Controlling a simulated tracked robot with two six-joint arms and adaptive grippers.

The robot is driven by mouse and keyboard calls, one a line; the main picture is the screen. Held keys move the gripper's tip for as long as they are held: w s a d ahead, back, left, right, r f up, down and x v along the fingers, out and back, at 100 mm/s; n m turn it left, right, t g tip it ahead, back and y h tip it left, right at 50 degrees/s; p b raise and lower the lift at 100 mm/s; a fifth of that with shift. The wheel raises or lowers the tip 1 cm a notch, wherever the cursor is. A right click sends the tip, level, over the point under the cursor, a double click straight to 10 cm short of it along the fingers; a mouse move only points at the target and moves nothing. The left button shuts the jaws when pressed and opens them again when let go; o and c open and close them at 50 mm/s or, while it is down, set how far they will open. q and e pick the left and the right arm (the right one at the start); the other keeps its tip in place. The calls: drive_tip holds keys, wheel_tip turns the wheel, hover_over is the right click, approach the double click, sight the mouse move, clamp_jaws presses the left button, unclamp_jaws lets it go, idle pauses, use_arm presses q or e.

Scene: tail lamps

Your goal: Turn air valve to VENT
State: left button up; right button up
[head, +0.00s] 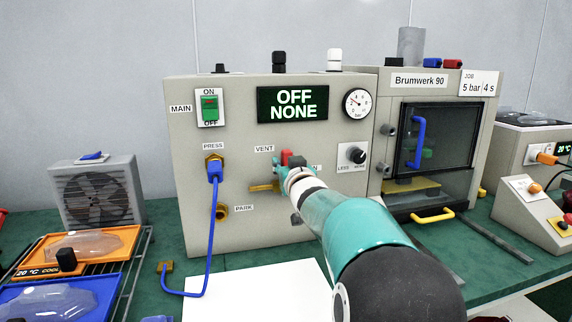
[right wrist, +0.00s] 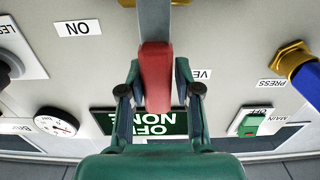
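The air valve is on the front of the beige control box (head: 240,235). Its red handle (head: 287,157) sits between the VENT label (head: 264,149) and a partly hidden label at right. In the right wrist view the red handle (right wrist: 155,78) lies between my right gripper's fingers (right wrist: 158,85), pointing toward the display, with the ON label on the left and a partly covered VENT label on the right. The fingers are close beside it; I cannot tell whether they press on it. My right gripper (head: 292,168) hides the valve body in the head view. My left gripper is out of view.
The display (head: 293,104) reads OFF NONE. A blue hose (head: 215,235) hangs from the PRESS port, above the brass PARK port (head: 221,210). A dial gauge (head: 358,103) and a black knob (head: 358,156) are at right. The Brumwerk 90 chamber (head: 430,140) stands beside the box.

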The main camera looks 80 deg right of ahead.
drive_tip(key=shift+o, duration=1.3)
drive_tip(key=shift+w, duration=0.15)
drive_tip(key=v, duration=0.7)
drive_tip(key=shift+s+a, duration=0.25)
drive_tip(key=shift+f, duration=0.15)
